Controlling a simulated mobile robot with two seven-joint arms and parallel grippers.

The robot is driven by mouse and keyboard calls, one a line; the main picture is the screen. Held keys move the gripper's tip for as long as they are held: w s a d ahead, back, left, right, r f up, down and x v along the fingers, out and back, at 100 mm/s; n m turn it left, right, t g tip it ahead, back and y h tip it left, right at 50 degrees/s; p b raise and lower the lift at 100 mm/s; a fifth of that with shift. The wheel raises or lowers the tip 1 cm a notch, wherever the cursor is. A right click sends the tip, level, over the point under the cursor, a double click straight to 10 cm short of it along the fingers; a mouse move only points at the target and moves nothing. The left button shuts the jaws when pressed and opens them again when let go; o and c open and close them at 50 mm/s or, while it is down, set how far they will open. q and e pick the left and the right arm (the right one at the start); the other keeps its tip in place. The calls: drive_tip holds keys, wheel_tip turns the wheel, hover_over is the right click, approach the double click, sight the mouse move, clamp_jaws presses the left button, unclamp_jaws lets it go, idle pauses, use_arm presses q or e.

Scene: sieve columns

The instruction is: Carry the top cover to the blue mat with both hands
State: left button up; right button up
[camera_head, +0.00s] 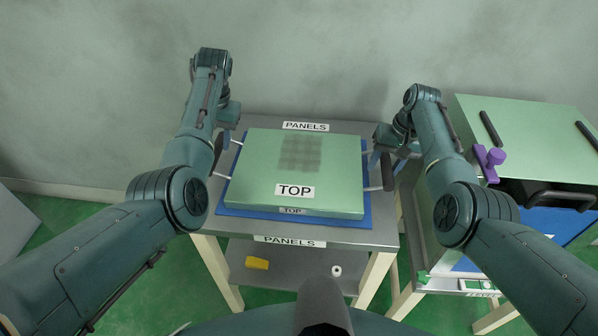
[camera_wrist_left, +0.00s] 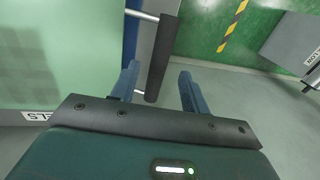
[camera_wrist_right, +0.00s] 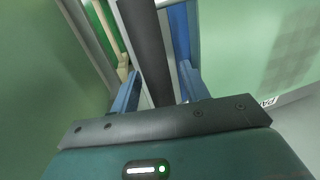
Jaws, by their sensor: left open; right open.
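The green top cover (camera_head: 330,170), labelled TOP, lies flat over the blue mat (camera_head: 300,217) on the panels table. The mat's rim shows around it. A dark bar handle sticks out on metal rods at each side of the cover. My left gripper (camera_wrist_left: 160,88) is open, with its blue fingers on either side of the left handle (camera_wrist_left: 162,55). My right gripper (camera_wrist_right: 158,90) is open, with its fingers on either side of the right handle (camera_wrist_right: 149,45). In the head view my right gripper (camera_head: 385,150) is beside the cover's right edge; contact with the handle cannot be told.
The grey panels table (camera_head: 345,236) has a lower shelf with a yellow block (camera_head: 257,263) and a small white roll (camera_head: 336,271). At the right stands a machine with a green top (camera_head: 535,130), dark handles and a purple clamp (camera_head: 490,160). A wall is behind.

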drive_tip(key=shift+r, duration=0.1)
use_arm(q)
drive_tip(key=r, duration=0.2)
drive_tip(key=d+r, duration=0.1)
drive_tip(key=r, duration=0.2)
drive_tip(key=shift+d+r, duration=0.1)
drive_tip(key=shift+r, duration=0.25)
use_arm(e)
wheel_tip(320, 180, up, 12)
drive_tip(key=d, duration=0.2)
drive_tip(key=shift+d+f, duration=0.15)
drive_tip(key=shift+f, duration=0.05)
use_arm(q)
wheel_tip(320, 180, up, 7)
drive_tip(key=p, duration=1)
use_arm(e)
wheel_tip(320, 180, up, 10)
use_arm(q)
wheel_tip(320, 180, up, 10)
drive_tip(key=p, duration=0.9)
drive_tip(key=shift+f, duration=0.2)
use_arm(e)
wheel_tip(320, 180, up, 7)
